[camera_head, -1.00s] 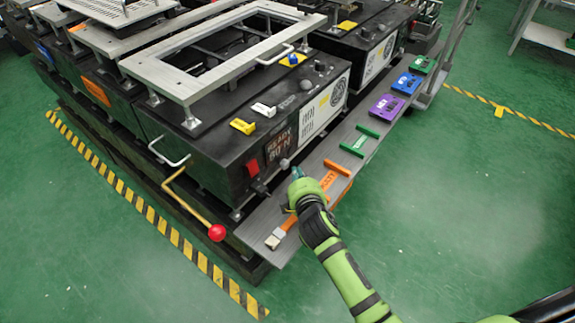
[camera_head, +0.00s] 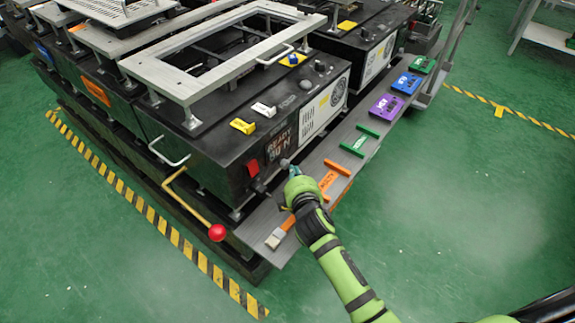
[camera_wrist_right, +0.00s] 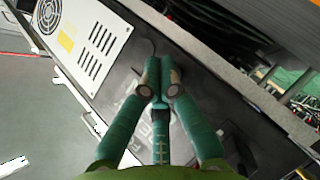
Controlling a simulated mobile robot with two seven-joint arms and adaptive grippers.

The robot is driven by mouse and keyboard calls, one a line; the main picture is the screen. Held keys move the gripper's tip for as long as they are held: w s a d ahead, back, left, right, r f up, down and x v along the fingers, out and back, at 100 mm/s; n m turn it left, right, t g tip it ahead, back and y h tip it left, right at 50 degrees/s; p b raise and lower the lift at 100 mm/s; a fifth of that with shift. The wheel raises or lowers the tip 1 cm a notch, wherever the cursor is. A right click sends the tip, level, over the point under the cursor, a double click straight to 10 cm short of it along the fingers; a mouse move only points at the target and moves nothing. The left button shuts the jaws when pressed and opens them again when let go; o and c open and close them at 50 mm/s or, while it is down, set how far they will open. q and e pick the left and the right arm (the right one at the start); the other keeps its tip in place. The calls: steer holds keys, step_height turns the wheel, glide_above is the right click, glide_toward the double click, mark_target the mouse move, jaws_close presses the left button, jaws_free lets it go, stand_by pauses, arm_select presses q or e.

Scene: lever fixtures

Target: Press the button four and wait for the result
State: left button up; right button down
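A black machine box (camera_head: 215,165) carries a dark panel with orange-lit text, partly readable as "READY" (camera_head: 280,145). A small grey round knob (camera_head: 284,162) sits at the panel's lower edge. My right gripper (camera_head: 291,172) is at this knob, its tips close to or touching it; I cannot tell which. In the right wrist view its green fingers (camera_wrist_right: 163,75) are drawn together against the dark face, with nothing seen between them. A number four is not readable on any button. My left gripper is not in view.
A grey shelf (camera_head: 325,152) below holds orange (camera_head: 335,168) and green (camera_head: 360,141) handle-like pieces, a brush (camera_head: 277,236), and purple, blue and green blocks. A yellow lever with a red ball (camera_head: 217,232) sticks out at left.

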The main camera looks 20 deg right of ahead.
steer(key=shift+w+a, duration=0.3)
steer(key=shift+w, duration=0.05)
stand_by(0.4)
stand_by(0.3)
steer(key=shift+s+d+r+p, duration=0.1)
steer(key=shift+s+d+p, duration=0.35)
steer(key=shift+s, duration=0.1)
steer(key=shift+s+d, duration=0.1)
steer(key=shift+s, duration=0.1)
